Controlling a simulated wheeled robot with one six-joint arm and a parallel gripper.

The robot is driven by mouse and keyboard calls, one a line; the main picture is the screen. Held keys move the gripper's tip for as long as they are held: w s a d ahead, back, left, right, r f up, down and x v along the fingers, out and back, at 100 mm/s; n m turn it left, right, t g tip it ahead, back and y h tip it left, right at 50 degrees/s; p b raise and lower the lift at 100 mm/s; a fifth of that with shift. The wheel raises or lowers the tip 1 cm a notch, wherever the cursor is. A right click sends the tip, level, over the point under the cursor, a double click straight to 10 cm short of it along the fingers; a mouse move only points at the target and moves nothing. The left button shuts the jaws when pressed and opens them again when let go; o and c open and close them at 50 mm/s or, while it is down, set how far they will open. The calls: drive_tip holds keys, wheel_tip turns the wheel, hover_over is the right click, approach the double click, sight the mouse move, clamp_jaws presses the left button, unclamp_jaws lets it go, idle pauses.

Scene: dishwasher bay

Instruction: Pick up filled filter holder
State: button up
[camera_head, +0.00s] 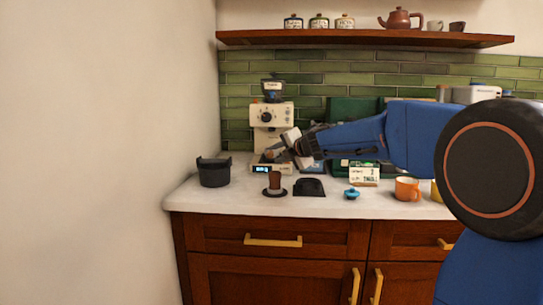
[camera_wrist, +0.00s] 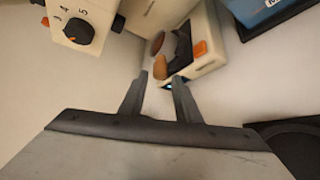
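What looks like the filter holder (camera_wrist: 181,47), a dark piece with brown wood-coloured parts, rests on a small cream scale (camera_wrist: 207,62) in the wrist view. Whether it is filled cannot be told. In the head view the scale (camera_head: 262,168) stands on the counter below the grinder, and the holder is too small to make out clearly. In the head view my gripper (camera_head: 277,153) is above the scale.
A cream grinder (camera_head: 272,115) stands behind the scale; its dial shows close by in the wrist view (camera_wrist: 78,30). In front are a brown-topped tamper (camera_head: 275,181) and a black mat (camera_head: 308,187). A black bin (camera_head: 213,173) stands left, an orange cup (camera_head: 407,189) right.

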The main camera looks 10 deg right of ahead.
sight(271, 154)
drive_tip(key=x, duration=0.4)
clamp_jaws()
drive_tip(key=shift+r, duration=0.1)
